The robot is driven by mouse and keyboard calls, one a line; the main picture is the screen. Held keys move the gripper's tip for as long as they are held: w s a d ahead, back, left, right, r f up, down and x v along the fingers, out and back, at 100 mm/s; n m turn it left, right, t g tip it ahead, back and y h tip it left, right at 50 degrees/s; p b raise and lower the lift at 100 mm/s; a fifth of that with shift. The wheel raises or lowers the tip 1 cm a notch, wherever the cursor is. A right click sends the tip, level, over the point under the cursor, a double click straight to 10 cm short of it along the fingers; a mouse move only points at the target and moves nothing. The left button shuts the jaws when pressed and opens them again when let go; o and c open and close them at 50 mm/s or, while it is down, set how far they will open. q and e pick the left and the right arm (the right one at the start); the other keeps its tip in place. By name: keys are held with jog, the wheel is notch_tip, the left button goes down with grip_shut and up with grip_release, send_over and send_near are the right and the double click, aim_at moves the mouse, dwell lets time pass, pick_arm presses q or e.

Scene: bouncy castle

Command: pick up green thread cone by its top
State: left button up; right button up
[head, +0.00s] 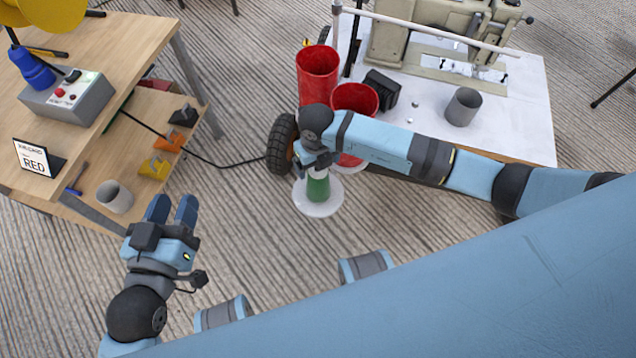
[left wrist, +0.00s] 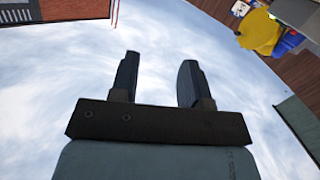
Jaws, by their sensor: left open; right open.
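The green thread cone (head: 318,187) stands upright on a round white base (head: 329,208) in the middle of the head view. My right gripper (head: 318,166) points down directly over the cone and hides its top. It is open; whether its fingers touch the cone or flank its tip cannot be told. My left gripper (head: 172,207) is open and empty at the lower left, well apart from the cone. In the left wrist view its two fingers (left wrist: 160,66) are spread with only sky between them.
Red cylindrical containers (head: 318,73) stand just behind the cone, with a dark wheel (head: 281,145) at its left. A white table (head: 522,110) bears a sewing machine (head: 440,40) and grey cup (head: 463,107). A wooden desk (head: 130,40) is at left. Floor around my left gripper is clear.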

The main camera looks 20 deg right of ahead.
aim_at(318, 181)
jog(key=f+b, duration=0.1)
jog(key=f, duration=0.3)
jog(key=shift+d+f+b, duration=0.2)
jog(key=shift+f+b, duration=0.15)
jog(key=shift+f, duration=0.05)
pick_arm(q)
jog(key=r, duration=0.1)
jog(key=d+r+t+h, duration=0.1)
jog(key=r, duration=0.1)
jog(key=shift+d+r, duration=0.2)
jog(key=shift+r, duration=0.05)
pick_arm(e)
jog(key=c, duration=1.5)
jog(key=shift+o, duration=0.2)
jog(key=shift+r, duration=0.1)
